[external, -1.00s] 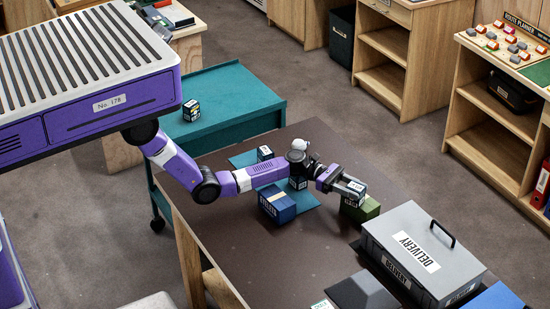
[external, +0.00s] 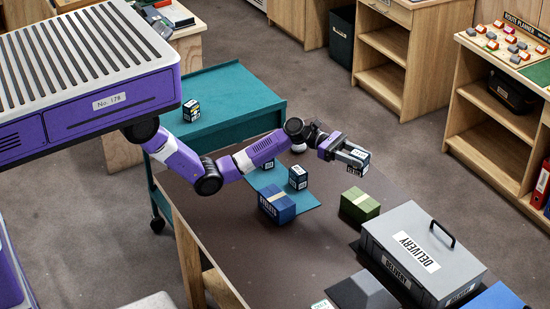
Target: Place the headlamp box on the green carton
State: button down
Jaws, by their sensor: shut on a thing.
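My gripper (external: 354,155) is shut on a small dark box with a white label, taken to be the headlamp box (external: 361,169); its lettering is too small to read. The gripper holds it in the air, above and behind the green carton in the picture, apart from it. The green carton (external: 366,211) has a pale band over its top and stands on the brown table. Nothing rests on the carton. The fingers hide part of the held box.
A blue carton (external: 277,207) and two small dark boxes, one (external: 298,178) in clear view, are on the teal mat (external: 309,200). A grey delivery case (external: 410,248) stands right of the green carton. Another small box (external: 191,113) sits on the teal cart (external: 238,108).

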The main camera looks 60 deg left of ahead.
notch_tip(320, 180, up, 7)
jog(key=shift+f, duration=0.2)
jog(key=p, duration=0.3)
jog(key=shift+s+d+r, duration=0.3)
jog(key=shift+d+r, duration=0.05)
jog(key=shift+s+d+p, duration=0.1)
jog(key=shift+d+p, duration=0.1)
jog(key=shift+p, duration=0.75)
jog(key=shift+d+f+n+t+p, duration=0.2)
jog(key=shift+n+t+p, duration=0.2)
jog(key=shift+p, duration=0.6)
jog(key=t+p, duration=0.1)
jog(key=w+n+t+y+p, duration=0.1)
jog(key=p, duration=0.1)
jog(key=shift+w+f+y, duration=0.15)
jog(key=shift+f+y, duration=0.05)
jog(key=shift+y, duration=0.1)
jog(key=shift+w+a+f+n+t+y, duration=0.1)
jog(key=shift+w+a+n+t+y, duration=0.05)
jog(key=shift+w+n+t+y, duration=0.35)
jog(key=shift+w+a+f+n+t+y, duration=0.15)
jog(key=shift+w+n+t+y, duration=0.15)
jog(key=shift+n+t, duration=0.25)
jog(key=b, duration=0.7)
send_over(360, 199)
jog(key=shift+n+t+y, duration=0.25)
jog(key=shift+t+y, duration=0.05)
jog(key=shift+t, duration=0.15)
notch_tip(360, 199, down, 19)
jog(key=shift+f, duration=0.15)
